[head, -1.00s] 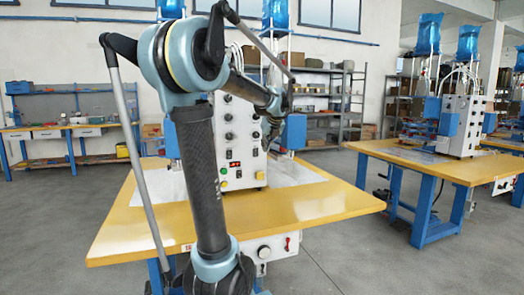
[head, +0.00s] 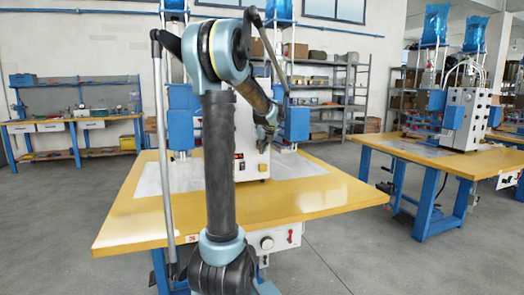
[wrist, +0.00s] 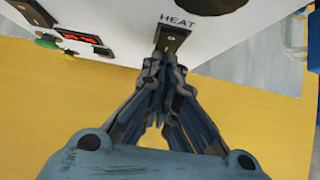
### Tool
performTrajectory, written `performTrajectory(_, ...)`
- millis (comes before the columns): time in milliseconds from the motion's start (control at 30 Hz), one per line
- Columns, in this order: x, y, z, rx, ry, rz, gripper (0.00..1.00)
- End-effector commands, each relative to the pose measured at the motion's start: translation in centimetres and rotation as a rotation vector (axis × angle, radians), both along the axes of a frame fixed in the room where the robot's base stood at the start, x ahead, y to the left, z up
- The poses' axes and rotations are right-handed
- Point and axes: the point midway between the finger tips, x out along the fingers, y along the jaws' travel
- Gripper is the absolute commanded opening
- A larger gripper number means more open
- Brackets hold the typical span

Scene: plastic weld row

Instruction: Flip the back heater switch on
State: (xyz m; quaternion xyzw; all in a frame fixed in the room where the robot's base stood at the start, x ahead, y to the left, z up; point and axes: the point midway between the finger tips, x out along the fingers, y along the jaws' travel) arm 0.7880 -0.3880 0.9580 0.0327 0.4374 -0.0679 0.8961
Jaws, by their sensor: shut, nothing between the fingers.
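In the wrist view a dark switch plate (wrist: 172,39) sits on the white control box (wrist: 120,18) under the word HEAT. My gripper (wrist: 166,66) is shut and empty, its fingertips at the lower end of this plate. I cannot tell whether they touch it. The fingertips hide the plate's lower end, and I cannot read the switch's position. In the head view my gripper (head: 265,143) is small in front of the box (head: 247,148), and my arm hides much of the panel.
The box stands on a yellow table (head: 135,215). A lit red display (wrist: 78,37) and green and yellow buttons (wrist: 48,41) are at the panel's left. Blue machine heads (head: 181,118) flank the box. A second yellow table (head: 440,165) is at the right, with grey floor between.

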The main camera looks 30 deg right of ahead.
Motion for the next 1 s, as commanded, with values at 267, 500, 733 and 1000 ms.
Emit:
performTrajectory(267,0.0,0.0,0.0,0.0,-0.001,0.0,0.0)
performTrajectory(500,0.6,-0.1,-0.5,-0.013,-0.101,0.001,0.0)
performTrajectory(733,1.1,-0.2,-1.1,-0.021,-0.137,0.0,0.0)
performTrajectory(1000,1.3,-0.1,-1.2,-0.02,-0.137,0.001,0.0)
